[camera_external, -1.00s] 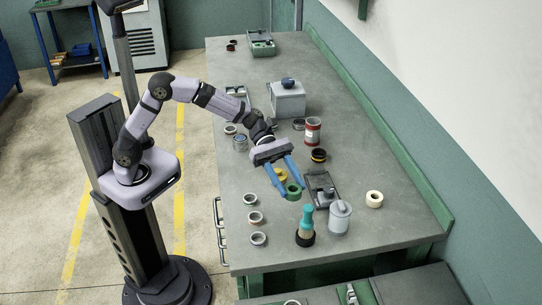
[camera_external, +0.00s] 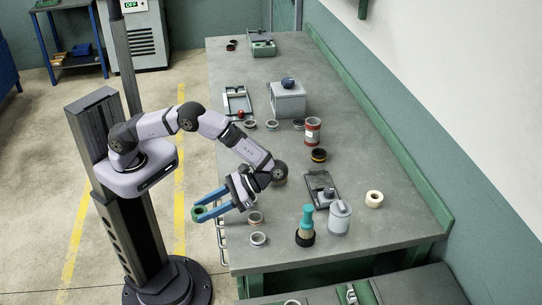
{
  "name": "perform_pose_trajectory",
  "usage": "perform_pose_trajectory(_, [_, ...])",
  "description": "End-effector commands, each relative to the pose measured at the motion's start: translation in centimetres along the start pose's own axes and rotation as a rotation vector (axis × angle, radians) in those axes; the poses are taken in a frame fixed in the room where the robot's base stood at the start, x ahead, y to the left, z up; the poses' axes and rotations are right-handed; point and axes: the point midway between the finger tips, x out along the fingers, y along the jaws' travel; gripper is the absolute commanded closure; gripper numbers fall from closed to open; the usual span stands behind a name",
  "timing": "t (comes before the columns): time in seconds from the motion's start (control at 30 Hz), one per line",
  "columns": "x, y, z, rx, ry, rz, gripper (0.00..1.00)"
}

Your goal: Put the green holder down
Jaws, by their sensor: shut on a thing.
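My gripper (camera_external: 199,211) reaches out to the left with its two blue fingers. It is shut on the green holder (camera_external: 198,214), a small green ring-like piece held at the fingertips. The holder is in the air and shows against the floor, just left of the workbench's left edge. Its height relative to the bench top is hard to tell. The workbench (camera_external: 345,240) has a grey top.
Two rings, one brownish (camera_external: 256,218) and one grey (camera_external: 258,239), lie near my gripper on the bench's left side. The front right top is clear.

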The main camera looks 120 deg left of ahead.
Motion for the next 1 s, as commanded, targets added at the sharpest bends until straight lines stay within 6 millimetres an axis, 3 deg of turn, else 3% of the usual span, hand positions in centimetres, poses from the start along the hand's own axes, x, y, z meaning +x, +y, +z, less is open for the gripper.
perform_pose_trajectory(0.2, [1.0,-4.0,-0.2,0.136,0.027,-0.312,0.81])
perform_pose_trajectory(0.37, [0.4,-7.1,-0.6,0.253,0.043,-0.577,0.81])
perform_pose_trajectory(0.6, [-3.4,-9.8,-0.6,0.412,0.021,-0.982,0.81])
perform_pose_trajectory(0.87, [-8.7,-11.1,0.2,0.577,0.0,-1.398,0.81])
perform_pose_trajectory(1.0, [-12.6,-10.9,0.2,0.692,0.001,-1.673,0.81])
